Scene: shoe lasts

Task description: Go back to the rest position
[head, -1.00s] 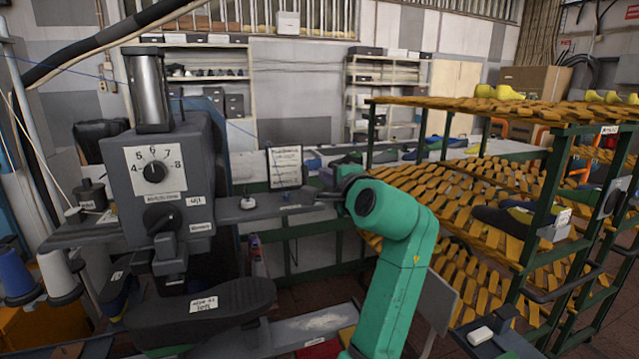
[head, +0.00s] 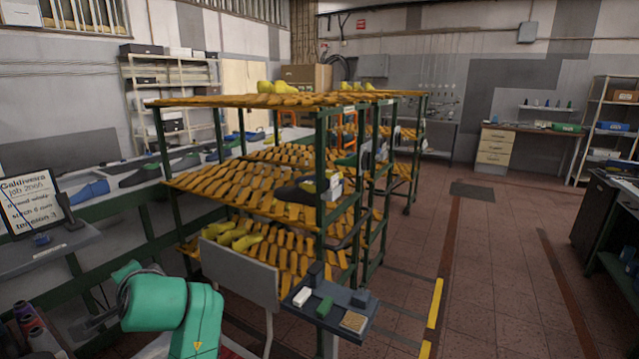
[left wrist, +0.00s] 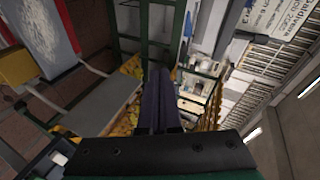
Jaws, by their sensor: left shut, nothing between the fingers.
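My left gripper (left wrist: 158,72) shows in the left wrist view with its two dark fingers together and nothing between them. It points out into open space and touches nothing that I can see. In the head view a green arm of mine rises at the lower left, in front of the bench and the near end of the rack. My right gripper is not in view.
A green-framed rack (head: 322,180) with slatted yellow shelves stands mid-view. A grey chair back (head: 240,270) and a small tray (head: 340,318) with blocks are close by. A sign (head: 35,203) stands at left. The floor (head: 500,270) at right is clear.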

